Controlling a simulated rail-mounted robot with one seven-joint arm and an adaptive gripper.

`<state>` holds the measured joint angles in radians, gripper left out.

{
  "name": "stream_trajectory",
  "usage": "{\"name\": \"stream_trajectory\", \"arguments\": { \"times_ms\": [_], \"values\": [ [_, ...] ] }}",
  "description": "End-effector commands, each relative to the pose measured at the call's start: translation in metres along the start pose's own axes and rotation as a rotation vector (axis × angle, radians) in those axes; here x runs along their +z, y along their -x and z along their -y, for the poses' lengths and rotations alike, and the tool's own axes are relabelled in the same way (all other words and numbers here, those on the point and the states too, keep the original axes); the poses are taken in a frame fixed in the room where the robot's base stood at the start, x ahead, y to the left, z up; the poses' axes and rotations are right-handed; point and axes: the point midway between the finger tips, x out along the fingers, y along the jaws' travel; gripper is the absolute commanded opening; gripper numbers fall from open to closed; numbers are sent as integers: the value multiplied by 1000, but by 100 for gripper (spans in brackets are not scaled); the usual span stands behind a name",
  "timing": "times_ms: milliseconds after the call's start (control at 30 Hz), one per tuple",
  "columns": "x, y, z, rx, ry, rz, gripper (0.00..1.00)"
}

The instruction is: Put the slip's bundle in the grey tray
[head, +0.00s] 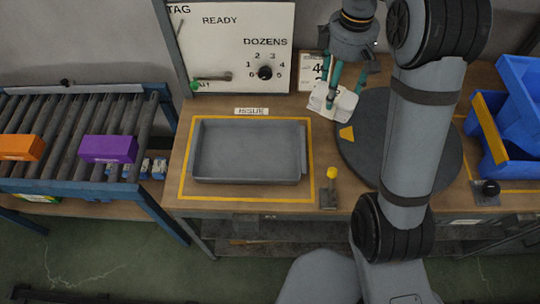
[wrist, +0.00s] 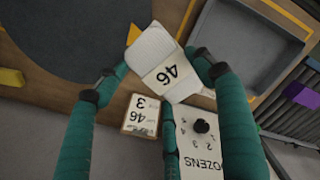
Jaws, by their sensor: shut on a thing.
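A white sock bundle (head: 322,103) with a band marked 46 is in my gripper (head: 337,84). In the wrist view the bundle (wrist: 152,50) sits between the teal fingers of my gripper (wrist: 160,75), which is shut on it. The bundle is at the left edge of the round dark turntable; whether it clears the surface I cannot tell. The slip (wrist: 140,115), reading 46 and 3, stands behind it and is partly hidden in the head view (head: 312,68). The grey tray (head: 250,182) is empty, left of my gripper inside a yellow outline.
The turntable (head: 430,170) bears a yellow mark. A yellow-knobbed lever (head: 331,174) stands right of the tray. A dial panel (head: 235,45) stands behind it. Blue bins (head: 510,140) are at right; a roller conveyor (head: 60,165) with orange and purple boxes (head: 108,149) is at left.

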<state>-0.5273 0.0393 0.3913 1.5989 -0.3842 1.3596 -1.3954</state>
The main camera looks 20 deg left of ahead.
Motion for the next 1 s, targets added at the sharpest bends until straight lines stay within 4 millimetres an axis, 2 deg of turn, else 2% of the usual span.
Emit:
{"name": "stream_trajectory", "arguments": {
  "times_ms": [33,100,200,300,467,800,1000],
  "values": [
    [-26,-14,6,-2,101,1,38],
    [-54,-24,15,-2,218,1,38],
    [-84,-36,29,0,345,0,38],
    [-102,-42,39,1,426,0,38],
    [-119,-53,56,-1,478,1,38],
    [-162,-98,119,-1,479,1,38],
    [-176,-113,140,0,474,0,38]
  ]
}}
